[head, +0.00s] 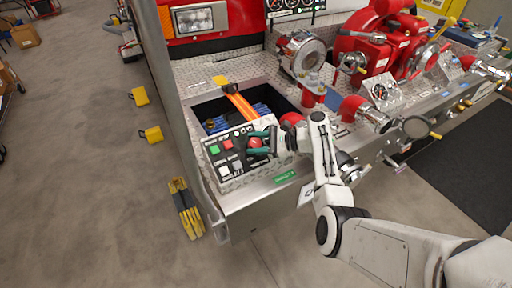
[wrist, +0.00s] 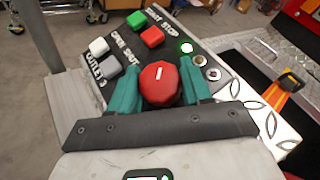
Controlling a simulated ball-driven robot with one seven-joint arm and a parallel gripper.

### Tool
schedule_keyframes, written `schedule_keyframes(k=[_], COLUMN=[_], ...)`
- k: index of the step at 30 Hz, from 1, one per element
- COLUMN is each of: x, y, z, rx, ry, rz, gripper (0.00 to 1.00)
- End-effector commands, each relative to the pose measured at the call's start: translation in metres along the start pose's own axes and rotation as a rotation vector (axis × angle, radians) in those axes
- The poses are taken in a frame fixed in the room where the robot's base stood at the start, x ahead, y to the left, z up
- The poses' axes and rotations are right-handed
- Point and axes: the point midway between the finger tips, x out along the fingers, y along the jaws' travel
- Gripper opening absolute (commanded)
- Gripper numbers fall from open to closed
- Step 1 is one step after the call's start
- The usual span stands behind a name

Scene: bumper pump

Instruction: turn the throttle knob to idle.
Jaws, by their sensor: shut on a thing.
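The throttle knob (wrist: 160,85) is red and round with a short white mark on its face. It sits on a dark control panel (wrist: 215,52) with labelled buttons. My gripper (wrist: 160,92) has teal fingers, one on each side of the knob, shut on it. In the head view the red knob (head: 255,143) shows between the fingers of my gripper (head: 258,142), on the panel at the front left corner of the bumper. The knob's lower part is hidden by the gripper. The labels around the knob are hidden or too small to read.
Green (wrist: 136,20), red (wrist: 152,37), white (wrist: 98,47) and grey (wrist: 110,66) buttons stand close to the fingers. An open hose bin (head: 205,108) lies behind the panel. Red pump parts (head: 372,50) stand to the right.

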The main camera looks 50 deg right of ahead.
Motion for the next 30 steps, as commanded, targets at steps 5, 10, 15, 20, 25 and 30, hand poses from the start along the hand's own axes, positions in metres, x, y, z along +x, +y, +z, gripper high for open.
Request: schedule_keyframes(k=[5, 10, 15, 20, 25, 30], x=[0.0022, 0.003, 0.0031, 0.0036, 0.0041, 0.0041], y=[-0.0012, -0.0006, -0.0003, 0.0, 0.0008, 0.0003], z=[-0.0013, -0.0013, -0.0016, -0.0021, -0.0026, -0.001], rx=[-0.089, -0.172, -0.255, -0.333, -0.414, -0.495], ry=[0.005, 0.012, 0.019, 0.025, 0.032, 0.04], rz=[0.146, 0.287, 0.426, 0.556, 0.696, 0.835], gripper=[0.18, 0.18, 0.18, 0.18, 0.18, 0.18])
